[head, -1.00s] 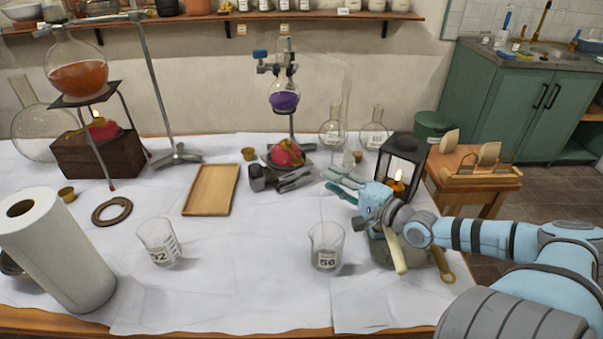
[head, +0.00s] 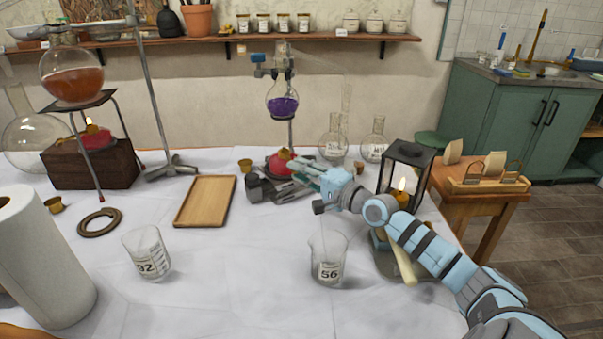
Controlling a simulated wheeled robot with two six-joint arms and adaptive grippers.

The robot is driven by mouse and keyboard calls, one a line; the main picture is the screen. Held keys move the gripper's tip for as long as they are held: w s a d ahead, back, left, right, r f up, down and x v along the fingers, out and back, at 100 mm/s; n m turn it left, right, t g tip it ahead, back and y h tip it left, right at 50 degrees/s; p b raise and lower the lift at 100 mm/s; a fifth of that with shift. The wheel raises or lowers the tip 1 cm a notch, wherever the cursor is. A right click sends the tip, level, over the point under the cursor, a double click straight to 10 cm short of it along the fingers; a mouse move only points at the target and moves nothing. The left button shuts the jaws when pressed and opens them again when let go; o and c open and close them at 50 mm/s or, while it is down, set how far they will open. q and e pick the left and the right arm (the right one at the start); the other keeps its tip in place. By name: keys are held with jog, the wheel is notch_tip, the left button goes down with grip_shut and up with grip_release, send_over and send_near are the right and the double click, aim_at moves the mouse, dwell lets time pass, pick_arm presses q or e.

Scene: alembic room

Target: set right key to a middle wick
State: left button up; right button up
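The right burner (head: 280,162) is a round red lamp under the flask of purple liquid (head: 283,103). Its key and wick are too small or hidden to make out, and I see no clear flame on it. My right gripper (head: 308,174) reaches in from the right, just right of and in front of this burner. Its fingers point left toward it and look apart, with nothing seen between them. A left burner (head: 95,136) is red with a small flame, on a wooden box (head: 90,165) under a flask of orange liquid (head: 72,82). My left gripper is not in view.
Dark metal pieces (head: 262,189) lie by the right burner. A lantern (head: 408,153) with a lit candle stands right of my gripper. Beaker 56 (head: 328,262), beaker 92 (head: 147,255), a wooden tray (head: 206,203) and a paper roll (head: 40,260) stand on the cloth. The front middle is clear.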

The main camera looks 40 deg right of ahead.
grip_shut()
pick_arm(q)
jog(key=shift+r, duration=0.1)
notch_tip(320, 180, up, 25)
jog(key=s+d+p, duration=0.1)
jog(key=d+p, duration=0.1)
jog(key=p, duration=2.3)
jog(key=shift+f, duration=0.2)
pick_arm(e)
jog(key=shift+w+a+r+n+g+h, duration=0.1)
jog(key=shift+n+g+h, duration=0.85)
jog(key=shift+n, duration=1.4)
jog(key=shift+a+r+n+g+h, duration=0.15)
jog(key=shift+n+g+h, duration=0.45)
jog(key=shift+n+h, duration=1.3)
jog(key=shift+w+a+r+n+g+h, duration=0.1)
jog(key=shift+n+g+h, duration=0.6)
jog(key=shift+n, duration=2.15)
